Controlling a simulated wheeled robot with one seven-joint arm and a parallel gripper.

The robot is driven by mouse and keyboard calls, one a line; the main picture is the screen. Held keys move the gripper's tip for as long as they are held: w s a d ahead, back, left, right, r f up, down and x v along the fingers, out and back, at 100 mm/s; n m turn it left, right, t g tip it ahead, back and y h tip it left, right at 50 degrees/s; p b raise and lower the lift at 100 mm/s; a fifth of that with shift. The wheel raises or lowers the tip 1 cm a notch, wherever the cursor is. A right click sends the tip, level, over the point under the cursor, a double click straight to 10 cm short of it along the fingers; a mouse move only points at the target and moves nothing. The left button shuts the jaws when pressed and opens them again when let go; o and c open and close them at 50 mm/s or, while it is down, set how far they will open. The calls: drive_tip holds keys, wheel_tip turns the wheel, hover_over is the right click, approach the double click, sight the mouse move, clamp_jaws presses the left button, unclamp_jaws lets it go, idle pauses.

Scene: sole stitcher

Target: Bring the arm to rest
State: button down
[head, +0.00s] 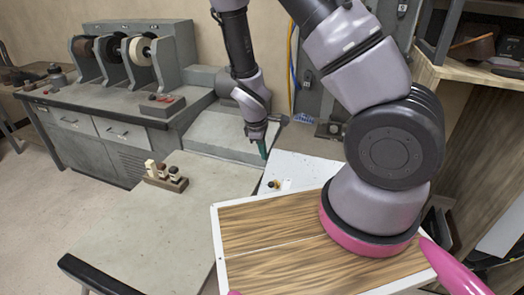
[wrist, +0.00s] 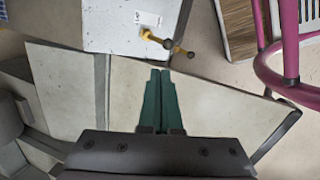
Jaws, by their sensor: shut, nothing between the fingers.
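My gripper (head: 263,149) shows in the head view at the far end of my arm, pointing down near the edge of the grey bench and the white panel. In the wrist view its two green fingers (wrist: 160,100) lie side by side, closed together with nothing between them. Below the fingers in the wrist view is a pale grey tabletop (wrist: 215,110). The fingers appear apart from any object, though the exact height above the surface is hard to tell.
A wooden block with small stamps (head: 166,178) sits on the grey table (head: 130,230). A white panel (head: 300,168) is near the gripper; a yellow-handled tool (wrist: 155,39) shows in the wrist view. Shelves (head: 470,75) stand right.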

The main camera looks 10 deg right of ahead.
wheel_tip(320, 180, up, 26)
drive_tip(key=d+m+t+y, duration=0.2)
drive_tip(key=d+m+y, duration=0.15)
drive_tip(key=m, duration=0.65)
drive_tip(key=s+d+r+m+t, duration=0.3)
drive_tip(key=s+r+m, duration=0.3)
drive_tip(key=s+r, duration=0.7)
drive_tip(key=shift+s+r+m+y, duration=0.15)
drive_tip(key=shift+r+m+y, duration=0.2)
drive_tip(key=shift+r, duration=1.2)
